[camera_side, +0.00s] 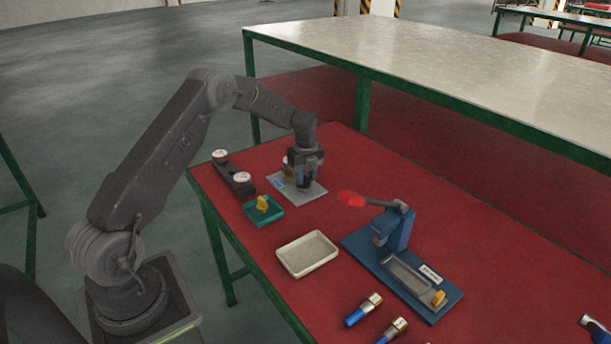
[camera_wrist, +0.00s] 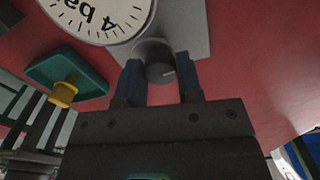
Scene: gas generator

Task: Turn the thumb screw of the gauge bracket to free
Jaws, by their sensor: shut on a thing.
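The gauge bracket has a grey plate (camera_side: 312,192) lying on the red table. In the wrist view a white gauge dial (camera_wrist: 98,14) marked "4 ba..." stands close in front of my gripper. The dark round thumb screw (camera_wrist: 160,68) sits just below the dial, between my two fingers. My gripper (camera_wrist: 160,84) is shut on the thumb screw, with a blue-grey finger on either side. In the side view my gripper (camera_side: 304,180) points down over the plate and hides the thumb screw. A pale mark shows on the knob's face; its turn position is hard to read.
An empty beige tray (camera_side: 307,254) and a blue fixture with a red-handled lever (camera_side: 395,232) stand nearer the camera. Brass-and-blue fittings (camera_side: 364,308) lie at the front.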

